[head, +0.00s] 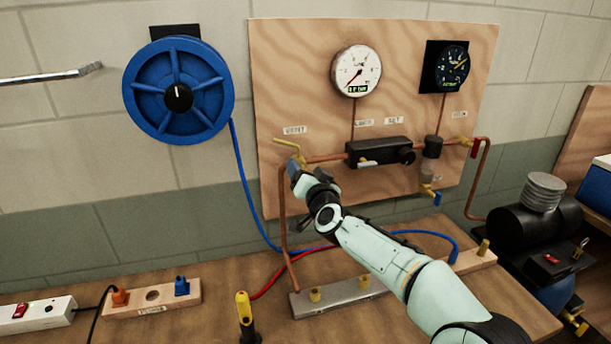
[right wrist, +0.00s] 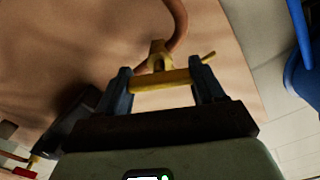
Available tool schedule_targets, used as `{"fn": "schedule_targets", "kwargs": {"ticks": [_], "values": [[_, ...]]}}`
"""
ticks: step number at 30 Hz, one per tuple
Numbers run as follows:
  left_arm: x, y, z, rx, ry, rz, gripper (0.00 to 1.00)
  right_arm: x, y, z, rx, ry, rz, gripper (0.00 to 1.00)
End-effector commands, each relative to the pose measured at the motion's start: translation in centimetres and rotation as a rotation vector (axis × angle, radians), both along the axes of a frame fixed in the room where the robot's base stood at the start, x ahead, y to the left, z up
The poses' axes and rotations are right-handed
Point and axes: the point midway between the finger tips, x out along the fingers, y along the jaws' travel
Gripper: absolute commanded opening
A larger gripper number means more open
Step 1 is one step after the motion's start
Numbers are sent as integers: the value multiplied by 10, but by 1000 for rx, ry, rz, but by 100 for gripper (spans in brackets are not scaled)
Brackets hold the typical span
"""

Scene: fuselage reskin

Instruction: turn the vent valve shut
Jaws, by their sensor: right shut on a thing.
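The vent valve (head: 287,143) with its yellow handle is at the left end of the copper pipe on the wooden panel, under a small white label. My right gripper (head: 297,167) reaches it from below right and covers part of it. In the right wrist view the yellow handle (right wrist: 160,82) lies across between the two fingers of my right gripper (right wrist: 162,79), which is shut on it. One end of the handle sticks out past the right finger. How far the valve is turned is hard to tell. My left gripper is not in view.
A white gauge (head: 356,71) and a dark gauge (head: 451,66) are on the panel (head: 290,70). A black regulator block (head: 378,151) sits right of the valve. A blue hose reel (head: 179,90) hangs at left. A black compressor (head: 530,224) stands at right. Hoses and a manifold lie on the bench.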

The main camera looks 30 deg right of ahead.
Motion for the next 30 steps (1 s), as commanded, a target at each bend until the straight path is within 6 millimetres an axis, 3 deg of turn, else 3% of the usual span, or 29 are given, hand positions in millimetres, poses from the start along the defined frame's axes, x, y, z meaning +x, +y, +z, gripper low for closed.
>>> {"fn": "schedule_targets", "kwargs": {"ticks": [30], "values": [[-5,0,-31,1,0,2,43,-1,-3,-1,883,-219,-3,38]]}}
